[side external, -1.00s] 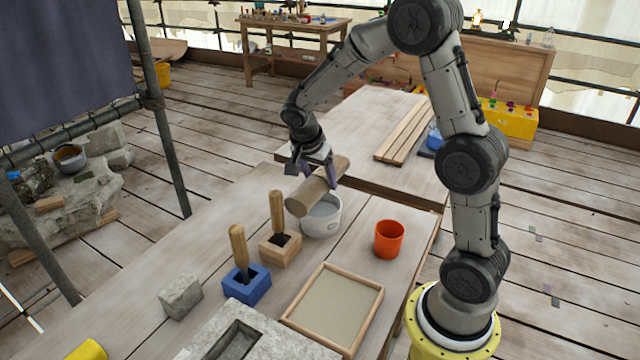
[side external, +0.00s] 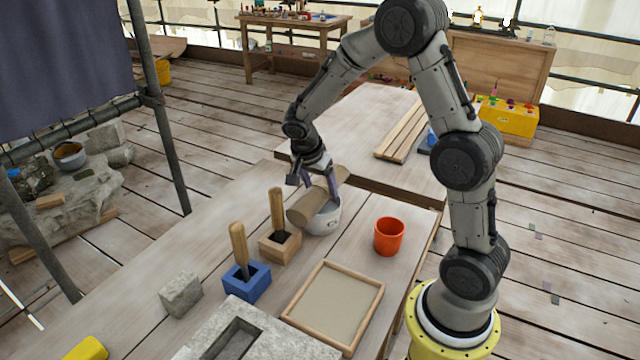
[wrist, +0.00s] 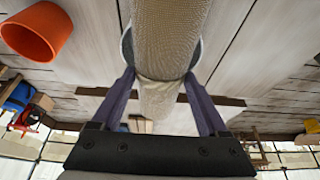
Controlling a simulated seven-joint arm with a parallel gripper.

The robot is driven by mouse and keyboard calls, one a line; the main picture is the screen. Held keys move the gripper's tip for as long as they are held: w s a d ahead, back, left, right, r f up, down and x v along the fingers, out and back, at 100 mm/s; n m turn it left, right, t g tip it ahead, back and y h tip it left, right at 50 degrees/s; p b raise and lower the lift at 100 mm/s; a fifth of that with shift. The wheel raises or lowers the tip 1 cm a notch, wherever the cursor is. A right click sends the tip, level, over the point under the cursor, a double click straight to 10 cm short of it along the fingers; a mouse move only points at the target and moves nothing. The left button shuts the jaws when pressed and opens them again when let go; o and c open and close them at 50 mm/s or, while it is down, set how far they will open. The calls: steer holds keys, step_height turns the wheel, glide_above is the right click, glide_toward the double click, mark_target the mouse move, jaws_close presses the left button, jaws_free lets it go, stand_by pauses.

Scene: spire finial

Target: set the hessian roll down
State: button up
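The hessian roll (side external: 310,208) is a tan cylinder lying roughly level and slantwise over the white bucket (side external: 324,224). My gripper (side external: 318,192) points down with its purple fingers on either side of the roll, closed on it. In the wrist view the roll (wrist: 170,35) runs between the two fingertips (wrist: 159,74), and the bucket rim (wrist: 126,46) shows behind it. The roll hides much of the bucket's mouth. I cannot tell whether the roll touches the rim.
An orange cup (side external: 389,236) stands right of the bucket. Two wooden-handled tools stand in a wooden block (side external: 280,247) and a blue block (side external: 246,284). A framed sand tray (side external: 335,305), a grey stone block (side external: 181,296) and a hollowed stone slab (side external: 265,340) lie nearer. The left table strip is clear.

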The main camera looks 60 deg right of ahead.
steer(key=shift+o, duration=1.4)
steer(key=v, duration=1.3)
steer(key=s+a+r+n+t+y, duration=0.1)
steer(key=s+a+n+t+y, duration=0.1)
steer(key=s+a+n, duration=0.3)
steer(key=s+a+r+n+t+y, duration=0.2)
steer(key=s+a+n, duration=0.4)
steer(key=s+n, duration=0.7)
steer(key=shift+s+t, duration=0.8)
steer(key=shift+s, duration=0.5)
